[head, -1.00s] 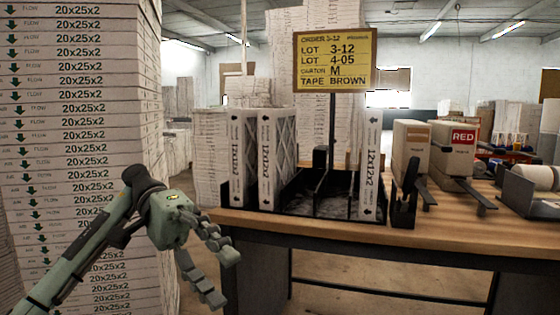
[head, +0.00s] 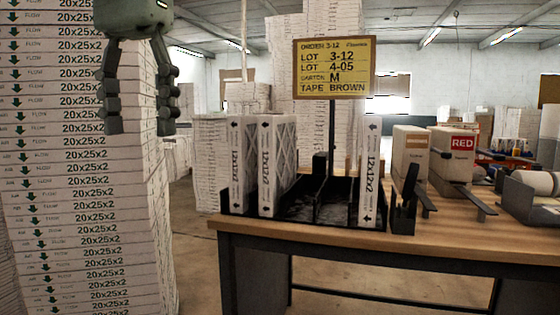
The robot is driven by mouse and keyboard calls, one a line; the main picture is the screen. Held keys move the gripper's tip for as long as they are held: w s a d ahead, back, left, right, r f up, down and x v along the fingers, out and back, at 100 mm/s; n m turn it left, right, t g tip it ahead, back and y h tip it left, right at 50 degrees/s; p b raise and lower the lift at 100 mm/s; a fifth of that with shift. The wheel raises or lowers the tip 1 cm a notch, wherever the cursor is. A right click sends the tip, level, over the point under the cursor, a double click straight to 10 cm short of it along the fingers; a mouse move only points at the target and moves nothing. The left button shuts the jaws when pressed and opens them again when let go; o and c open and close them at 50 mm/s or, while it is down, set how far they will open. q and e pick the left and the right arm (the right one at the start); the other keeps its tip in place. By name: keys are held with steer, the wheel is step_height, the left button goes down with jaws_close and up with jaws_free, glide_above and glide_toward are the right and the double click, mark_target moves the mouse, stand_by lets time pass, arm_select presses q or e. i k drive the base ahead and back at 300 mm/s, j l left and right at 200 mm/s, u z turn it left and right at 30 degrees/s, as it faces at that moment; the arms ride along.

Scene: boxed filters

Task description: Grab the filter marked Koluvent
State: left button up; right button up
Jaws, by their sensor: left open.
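Several white boxed filters marked 12x12x2 stand upright in a black divided rack (head: 345,203) on the table. Two are at the rack's left, a left filter (head: 237,165) and one beside it (head: 266,165); a third filter (head: 369,180) is at the right end. The slots between them look empty. I cannot read the name Koluvent on any of them. My left gripper (head: 139,128) is open and empty at the upper left, fingers pointing down, in front of the tall box stack and apart from the filters. My right gripper is not in view.
A tall stack of 20x25x2 boxes (head: 80,215) fills the left side. A yellow order sign (head: 335,69) stands on a post behind the rack. Tape boxes, one labelled RED (head: 455,150), stand right of the rack on the wooden table (head: 440,232).

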mark_target(276, 134)
steer(key=i+l, duration=0.25)
steer(key=i, duration=0.2)
steer(key=i+l, duration=0.25)
steer(key=i, duration=0.25)
steer(key=i+l, duration=0.25)
steer(key=i, duration=0.2)
steer(key=i+l, duration=0.25)
steer(key=i, duration=0.25)
